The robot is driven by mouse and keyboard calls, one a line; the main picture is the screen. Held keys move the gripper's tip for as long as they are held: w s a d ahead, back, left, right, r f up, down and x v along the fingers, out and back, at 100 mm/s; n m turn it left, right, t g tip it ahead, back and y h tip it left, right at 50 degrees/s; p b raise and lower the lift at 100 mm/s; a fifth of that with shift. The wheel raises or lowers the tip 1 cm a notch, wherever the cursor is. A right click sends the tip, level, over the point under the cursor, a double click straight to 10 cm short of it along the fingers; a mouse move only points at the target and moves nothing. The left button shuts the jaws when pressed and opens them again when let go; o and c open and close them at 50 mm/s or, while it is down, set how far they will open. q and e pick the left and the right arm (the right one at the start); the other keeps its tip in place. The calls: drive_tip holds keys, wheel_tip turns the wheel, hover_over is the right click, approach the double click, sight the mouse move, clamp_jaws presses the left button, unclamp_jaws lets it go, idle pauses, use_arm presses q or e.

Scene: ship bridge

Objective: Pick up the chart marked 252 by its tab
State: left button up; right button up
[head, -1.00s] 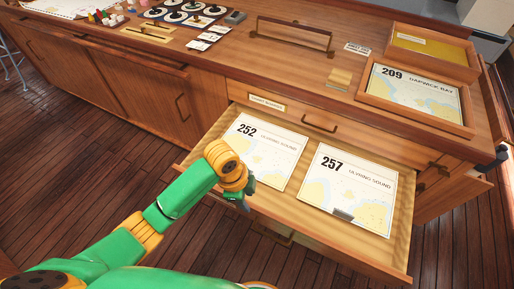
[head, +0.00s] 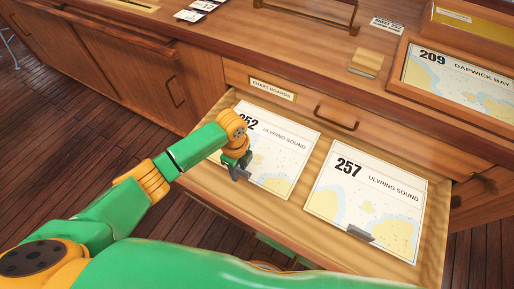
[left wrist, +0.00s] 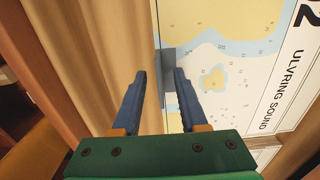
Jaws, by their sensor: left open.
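The chart marked 252 (head: 280,150) lies flat in the left part of the open drawer, its number partly covered by my arm. My left gripper (head: 238,172) is over its front-left edge. In the left wrist view the chart (left wrist: 238,55) is at the right, and its small grey tab (left wrist: 168,63) sits at the edge. My left gripper (left wrist: 161,80) is open and empty there, its fingers pointing towards the tab with the tab between their lines. I cannot tell the gap in height. My right gripper is not in view.
A chart marked 257 (head: 365,190) lies to the right in the same drawer, with a grey tab (head: 360,233) at its front. A chart marked 209 (head: 462,82) lies in a tray on the counter.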

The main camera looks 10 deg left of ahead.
use_arm(q)
drive_tip(key=shift+r, duration=0.1)
clamp_jaws()
idle(1.2)
